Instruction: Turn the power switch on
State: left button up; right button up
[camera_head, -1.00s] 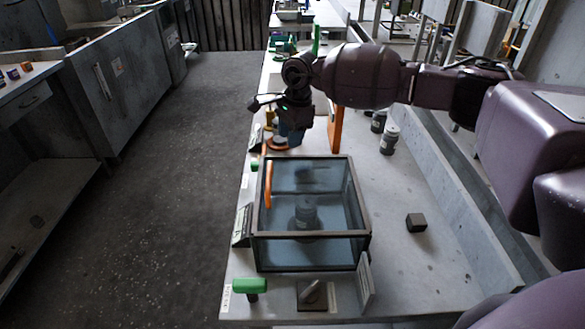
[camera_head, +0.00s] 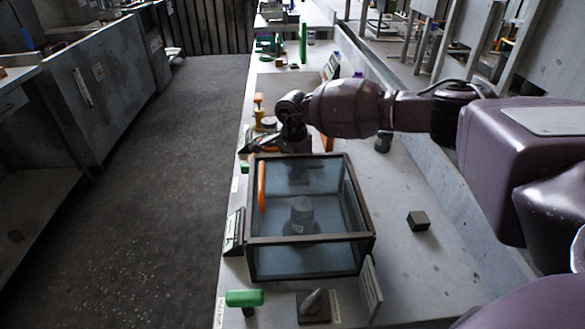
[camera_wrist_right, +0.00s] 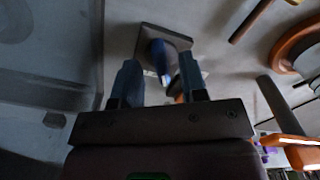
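A dark square plate with a small lever-like switch (camera_wrist_right: 157,52) shows in the right wrist view, ahead of my right gripper (camera_wrist_right: 162,75). The gripper's two blue-grey fingers are apart, with the lever seen between them; I cannot tell whether they touch it. In the head view my right gripper (camera_head: 258,145) is low over the bench, just behind the glass box (camera_head: 307,240). Another switch, a grey lever on a dark plate (camera_head: 314,305), sits in front of the box beside an upright label plate (camera_head: 371,284). My left gripper is not in view.
The glass box has a dark frame, an orange handle (camera_head: 262,187) and a dark cylinder (camera_head: 302,215) inside. A green-topped knob (camera_head: 244,298) stands at the front left. A dark block (camera_head: 418,221) lies right of the box. The bench around the block is clear.

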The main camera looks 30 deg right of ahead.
jog(key=shift+f, duration=0.75)
grip_shut()
